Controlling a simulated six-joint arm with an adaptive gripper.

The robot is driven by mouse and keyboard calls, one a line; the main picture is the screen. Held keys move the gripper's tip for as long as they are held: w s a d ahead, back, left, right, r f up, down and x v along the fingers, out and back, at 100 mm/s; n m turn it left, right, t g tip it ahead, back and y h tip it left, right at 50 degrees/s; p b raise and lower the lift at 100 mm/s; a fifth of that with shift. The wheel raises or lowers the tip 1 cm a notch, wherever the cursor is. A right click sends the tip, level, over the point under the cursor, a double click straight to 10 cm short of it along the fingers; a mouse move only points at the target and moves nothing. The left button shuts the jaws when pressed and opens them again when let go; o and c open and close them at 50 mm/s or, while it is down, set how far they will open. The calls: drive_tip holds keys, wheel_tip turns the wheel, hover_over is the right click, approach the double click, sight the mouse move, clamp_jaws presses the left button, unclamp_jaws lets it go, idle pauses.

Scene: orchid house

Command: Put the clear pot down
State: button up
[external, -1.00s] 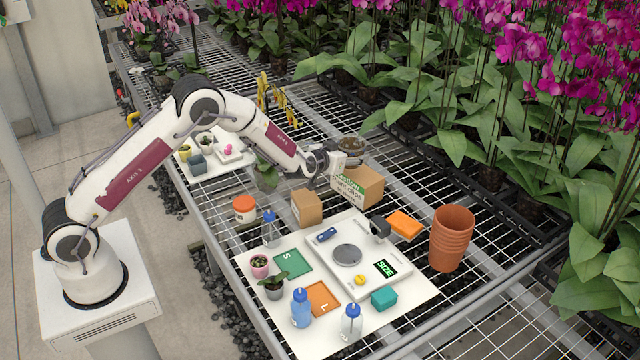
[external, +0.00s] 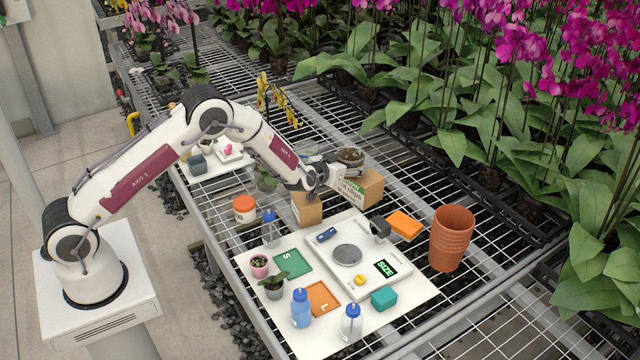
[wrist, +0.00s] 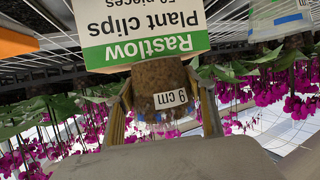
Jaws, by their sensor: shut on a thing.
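In the wrist view the pot (wrist: 158,78) sits between the two fingers of my gripper (wrist: 165,105) and bears a "9 cm" label. The fingers are shut on its sides. The external view does not show clearly whether the pot's base touches anything; my gripper partly hides it.
The "Rastlow Plant clips" box (external: 373,187) is close to the pot, and its label (wrist: 140,30) fills the top of the wrist view. A smaller carton (external: 306,208) stands nearby. A white scale (external: 376,262), orange block (external: 405,223) and terracotta pots (external: 452,238) are on the bench's front side.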

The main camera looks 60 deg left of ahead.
drive_tip(key=o, duration=0.8)
drive_tip(key=shift+r, duration=0.15)
drive_tip(key=shift+s, duration=0.1)
drive_tip(key=shift+v, duration=5.9)
drive_tip(key=shift+d+r, duration=0.1)
drive_tip(key=shift+r, duration=0.05)
